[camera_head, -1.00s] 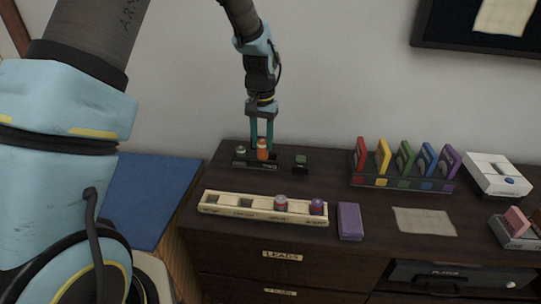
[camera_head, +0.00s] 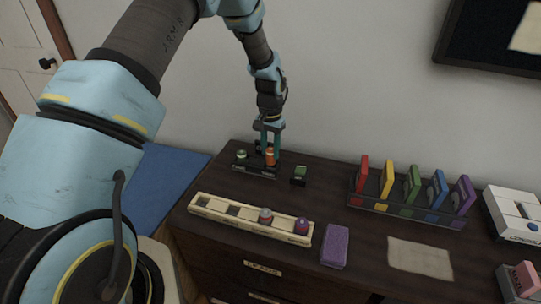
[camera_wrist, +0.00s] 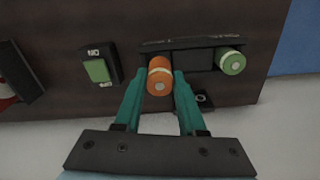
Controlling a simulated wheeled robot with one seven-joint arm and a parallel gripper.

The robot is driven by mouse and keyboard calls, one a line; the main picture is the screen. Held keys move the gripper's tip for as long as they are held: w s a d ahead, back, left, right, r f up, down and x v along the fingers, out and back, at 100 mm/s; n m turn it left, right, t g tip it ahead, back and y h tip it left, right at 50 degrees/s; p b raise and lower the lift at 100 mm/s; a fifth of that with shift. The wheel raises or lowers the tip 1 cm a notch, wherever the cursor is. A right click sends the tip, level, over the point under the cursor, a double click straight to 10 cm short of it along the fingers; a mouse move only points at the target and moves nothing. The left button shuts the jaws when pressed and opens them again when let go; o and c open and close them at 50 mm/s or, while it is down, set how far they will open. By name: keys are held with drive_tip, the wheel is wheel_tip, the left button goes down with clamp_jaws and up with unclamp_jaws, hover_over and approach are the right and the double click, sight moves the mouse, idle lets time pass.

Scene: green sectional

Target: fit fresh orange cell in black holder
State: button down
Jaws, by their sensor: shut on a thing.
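The orange cell (camera_head: 270,157) stands upright at the right end of the black holder (camera_head: 262,173), near the back of the dresser. It also shows in the wrist view (camera_wrist: 160,78), where its lower end is close to or in the holder (camera_wrist: 191,43); I cannot tell if it is fully seated. A green cell (camera_head: 240,155) stands at the holder's other end, also in the wrist view (camera_wrist: 232,62). My gripper (camera_head: 270,145) is shut on the orange cell, its teal fingers on either side of it. The middle of the holder holds no cell.
A small black box with a green face (camera_head: 300,173) stands right of the holder. A cream tray (camera_head: 220,217) with two cells lies in front, beside a purple block (camera_head: 334,246). A rack of coloured cards (camera_head: 408,207) stands to the right.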

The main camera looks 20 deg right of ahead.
sight(270, 158)
drive_tip(key=shift+f+p, duration=0.45)
drive_tip(key=shift+f, duration=1.2)
drive_tip(key=shift+f, duration=0.15)
drive_tip(key=shift+c, duration=2.4)
unclamp_jaws()
